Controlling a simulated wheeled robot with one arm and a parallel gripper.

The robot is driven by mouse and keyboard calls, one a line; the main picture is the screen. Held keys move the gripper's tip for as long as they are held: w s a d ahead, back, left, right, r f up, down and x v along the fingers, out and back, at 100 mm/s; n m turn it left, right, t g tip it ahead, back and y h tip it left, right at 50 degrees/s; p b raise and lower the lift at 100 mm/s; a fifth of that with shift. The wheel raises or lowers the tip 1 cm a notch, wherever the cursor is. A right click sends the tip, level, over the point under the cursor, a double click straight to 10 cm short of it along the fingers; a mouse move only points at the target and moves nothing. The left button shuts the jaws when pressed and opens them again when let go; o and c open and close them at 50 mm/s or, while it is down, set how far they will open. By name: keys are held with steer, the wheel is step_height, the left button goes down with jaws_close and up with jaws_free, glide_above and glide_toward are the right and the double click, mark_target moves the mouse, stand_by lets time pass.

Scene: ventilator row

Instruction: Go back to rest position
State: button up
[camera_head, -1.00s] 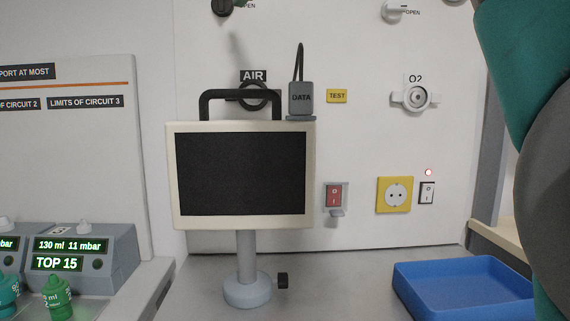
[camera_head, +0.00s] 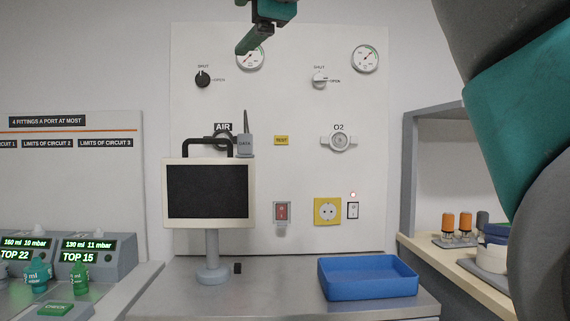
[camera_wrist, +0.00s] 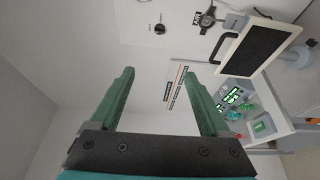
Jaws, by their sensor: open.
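My gripper (camera_head: 262,32) shows at the top of the head view, partly cut off by the upper edge, in front of the wall panel (camera_head: 300,110). In the wrist view its two green fingers (camera_wrist: 158,100) are spread wide apart with nothing between them. It is in the air, above and apart from the monitor (camera_head: 208,190). My arm fills the right side of the head view.
A blue tray (camera_head: 368,295) stands on the grey counter (camera_head: 270,304). Ventilator units (camera_head: 98,256) with green displays stand at left. A shelf (camera_head: 450,268) with orange-topped items (camera_head: 465,222) is at right. The air around my gripper looks clear.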

steer(key=w+d+f+m+g+h, duration=0.2)
steer(key=w+f+m, duration=0.1)
steer(key=f, duration=0.6)
steer(key=w+d+f+m+g+h, duration=0.2)
steer(key=d+f+m, duration=0.1)
steer(key=f, duration=0.7)
steer(key=s+d+f+m+g+h, duration=0.1)
steer(key=d+f+m+g, duration=0.15)
steer(key=f, duration=0.75)
steer(key=s+d+f+m+g+h, duration=0.1)
steer(key=d+f+m+g, duration=0.2)
steer(key=f, duration=0.7)
steer(key=s+d+f+m+g+h, duration=0.1)
steer(key=s+d+f+m+g, duration=0.2)
steer(key=s+f, duration=0.45)
steer(key=s+d+f+m+g+h, duration=0.1)
steer(key=s+d+f+m, duration=0.25)
steer(key=f, duration=0.75)
steer(key=s+d+f+m+g, duration=0.2)
steer(key=s+f, duration=0.4)
steer(key=s, duration=0.2)
steer(key=s+d+f+m+g, duration=0.2)
steer(key=s+f+m, duration=0.1)
steer(key=s+f, duration=0.3)
steer(key=s, duration=0.2)
steer(key=shift+s+f, duration=0.25)
steer(key=shift+s, duration=0.1)
